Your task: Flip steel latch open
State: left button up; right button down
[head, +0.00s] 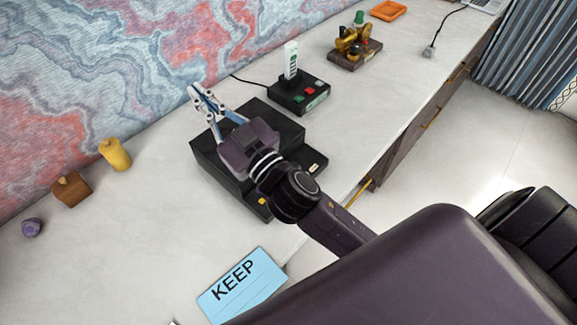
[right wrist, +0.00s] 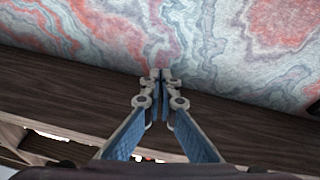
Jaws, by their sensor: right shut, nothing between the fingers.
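My right gripper (head: 199,93) reaches over a black stepped box (head: 212,162) on the desk. Its fingers point toward the marbled wall, and the tips are together with nothing between them. In the right wrist view the blue-sided fingers (right wrist: 161,76) meet at their tips in front of a dark wood surface and the wall. The box has a yellow part (head: 262,201) and a small pale part (head: 314,168) on its lower front step. I cannot make out a steel latch; my gripper and wrist hide part of the box. My left gripper is not in view.
A black control box (head: 316,103) with coloured buttons stands behind, with a brass device (head: 354,45) beyond. A yellow cylinder (head: 115,154), wooden block (head: 71,189) and purple stone (head: 32,227) sit left. A blue KEEP card (head: 262,270) lies in front. The desk between is clear.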

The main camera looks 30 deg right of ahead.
jog(key=s+a+r+n+g+y, duration=0.4)
jog(key=a+n+g+y, duration=0.1)
jog(key=a+n+y, duration=0.25)
jog(key=s+a+r+n+g+y, duration=0.3)
jog(key=s+a+n+g+y, duration=0.1)
jog(key=a+n+y, duration=0.35)
jog(key=s+a+f+n+g+h, duration=0.2)
jog(key=s+a+f+n+g, duration=0.15)
jog(key=f+g, duration=0.25)
jog(key=s+a+f+n+g+h, duration=0.3)
jog(key=s+f+n+g, duration=0.1)
jog(key=s+f+g, duration=0.15)
jog(key=w+d+f+h, duration=0.2)
jog(key=d+f+h, duration=0.35)
jog(key=f, duration=0.25)
jog(key=w+d+f+h, duration=0.3)
jog(key=d+f+h, duration=0.1)
jog(key=d+f, duration=0.3)
jog(key=w+d+m+h, duration=0.2)
jog(key=d+h, duration=0.2)
jog(key=d, duration=0.5)
jog(key=w+d+m+t+h, duration=0.1)
jog(key=w+d+m+h, duration=0.2)
jog(key=d, duration=0.7)
jog(key=shift+w+d+r+m+h, duration=0.3)
jog(key=shift+w+m+h, duration=0.05)
jog(key=shift+h, duration=0.6)
